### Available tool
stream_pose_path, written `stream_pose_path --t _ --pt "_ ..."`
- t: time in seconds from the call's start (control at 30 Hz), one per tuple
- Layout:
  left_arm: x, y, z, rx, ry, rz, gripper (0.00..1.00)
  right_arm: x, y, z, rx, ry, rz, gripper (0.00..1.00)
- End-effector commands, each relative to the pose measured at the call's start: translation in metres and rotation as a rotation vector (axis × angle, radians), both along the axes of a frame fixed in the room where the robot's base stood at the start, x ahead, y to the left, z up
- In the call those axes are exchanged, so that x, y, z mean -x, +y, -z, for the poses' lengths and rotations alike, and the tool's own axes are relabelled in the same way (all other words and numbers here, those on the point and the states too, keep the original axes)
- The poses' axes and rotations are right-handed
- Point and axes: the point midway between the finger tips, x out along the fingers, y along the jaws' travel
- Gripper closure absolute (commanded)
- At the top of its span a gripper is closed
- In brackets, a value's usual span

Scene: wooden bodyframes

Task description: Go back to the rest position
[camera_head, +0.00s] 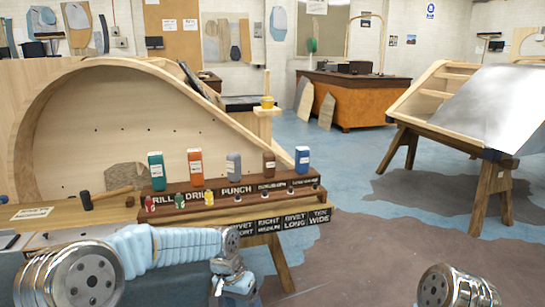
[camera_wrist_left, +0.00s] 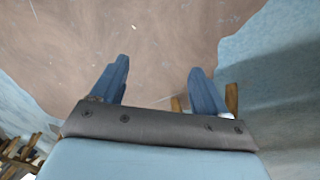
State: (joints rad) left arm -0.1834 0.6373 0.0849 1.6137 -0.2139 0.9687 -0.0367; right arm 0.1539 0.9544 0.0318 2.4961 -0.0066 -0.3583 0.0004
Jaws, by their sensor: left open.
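My left arm comes in from the left edge in the head view and bends down at the wrist in front of the wooden workbench. The lower end of my left wrist shows at the bottom of that view, and its fingers are not clear there. In the left wrist view my left gripper (camera_wrist_left: 160,66) has its two blue fingers wide apart. Nothing is between them, and the brown and blue floor lies beyond. Only a joint of my right arm shows at the bottom right of the head view. My right gripper is out of the picture.
A wooden rack (camera_head: 220,201) with several coloured bottles stands on the bench close behind my left arm. A black-headed mallet (camera_head: 100,198) lies left of it. A curved wooden frame (camera_head: 90,130) rises behind. A wooden trestle table (camera_head: 430,135) stands at the right. Floor between is open.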

Motion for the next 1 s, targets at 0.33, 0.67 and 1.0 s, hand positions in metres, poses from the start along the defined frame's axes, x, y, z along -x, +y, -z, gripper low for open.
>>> stream_pose_path --t 0.33,0.67,1.0 --pt "0.138 0.013 0.217 0.158 0.084 -0.336 0.25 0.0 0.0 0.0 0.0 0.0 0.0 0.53" --pt "0.22 0.028 0.253 0.164 0.089 -0.517 0.25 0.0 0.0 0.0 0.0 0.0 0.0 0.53" --pt "0.22 0.028 0.253 0.164 0.089 -0.517 0.25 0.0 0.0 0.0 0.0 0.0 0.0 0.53"
